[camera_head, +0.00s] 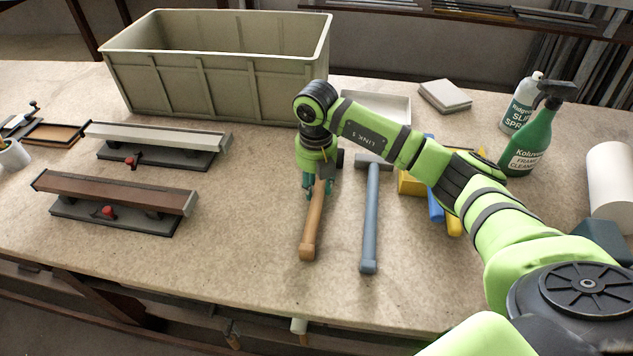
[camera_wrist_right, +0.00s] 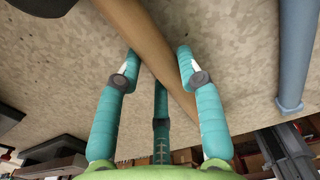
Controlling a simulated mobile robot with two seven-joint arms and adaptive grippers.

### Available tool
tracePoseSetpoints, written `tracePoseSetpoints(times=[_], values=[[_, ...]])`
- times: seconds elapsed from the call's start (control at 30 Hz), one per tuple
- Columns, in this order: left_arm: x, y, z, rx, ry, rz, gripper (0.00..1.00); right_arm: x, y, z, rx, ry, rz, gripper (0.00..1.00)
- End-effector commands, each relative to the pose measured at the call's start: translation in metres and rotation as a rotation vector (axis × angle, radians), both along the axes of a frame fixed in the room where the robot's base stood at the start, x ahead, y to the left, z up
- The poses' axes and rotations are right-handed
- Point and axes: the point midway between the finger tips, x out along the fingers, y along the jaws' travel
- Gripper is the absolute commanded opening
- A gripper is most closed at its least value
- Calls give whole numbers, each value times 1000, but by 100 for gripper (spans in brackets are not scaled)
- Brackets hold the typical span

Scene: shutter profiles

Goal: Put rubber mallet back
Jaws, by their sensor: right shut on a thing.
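A mallet with a wooden handle (camera_head: 312,225) is under my right gripper (camera_head: 317,190), towards the front of the table. Its handle (camera_wrist_right: 150,45) runs slantwise between the teal fingers of my right gripper (camera_wrist_right: 160,65) in the wrist view. The gripper is shut on this handle. A dark part at the top left of the wrist view may be its head; in the head view the head is hidden by my gripper. I cannot tell whether the mallet touches the table. My left gripper is not in view.
A blue-grey hammer (camera_head: 370,215) lies just right of the held mallet. A large olive crate (camera_head: 215,80) stands at the back. Two clamped profiles (camera_head: 115,195) (camera_head: 160,138) lie at left. A green spray bottle (camera_head: 530,140) and a white roll (camera_head: 608,180) stand at right.

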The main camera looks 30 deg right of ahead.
Motion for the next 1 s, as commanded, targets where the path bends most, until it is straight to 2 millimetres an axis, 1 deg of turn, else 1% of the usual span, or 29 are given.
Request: tracePoseSetpoints(times=[0.07, 0.1, 0.13, 0.43, 0.53, 0.57, 0.67, 1.0], values=[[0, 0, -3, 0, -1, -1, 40, 1, 0, -2, 0, -3, 0, 0], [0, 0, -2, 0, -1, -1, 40, 0, 0, -2, 0, 0, 0, 49], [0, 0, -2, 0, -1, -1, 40, 0, 0, -2, 0, 0, 0, 61], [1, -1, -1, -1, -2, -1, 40, 0, 0, -2, 0, 0, 0, 61], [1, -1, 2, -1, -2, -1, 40, 0, 0, 3, 1, -1, 0, 61], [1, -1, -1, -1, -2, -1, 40, 1, 0, 4, 0, -3, 0, 61], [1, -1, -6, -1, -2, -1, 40, 1, 0, 16, 0, -5, 0, 61], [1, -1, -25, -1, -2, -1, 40, 1, 1, 89, 0, -6, 0, 61]])
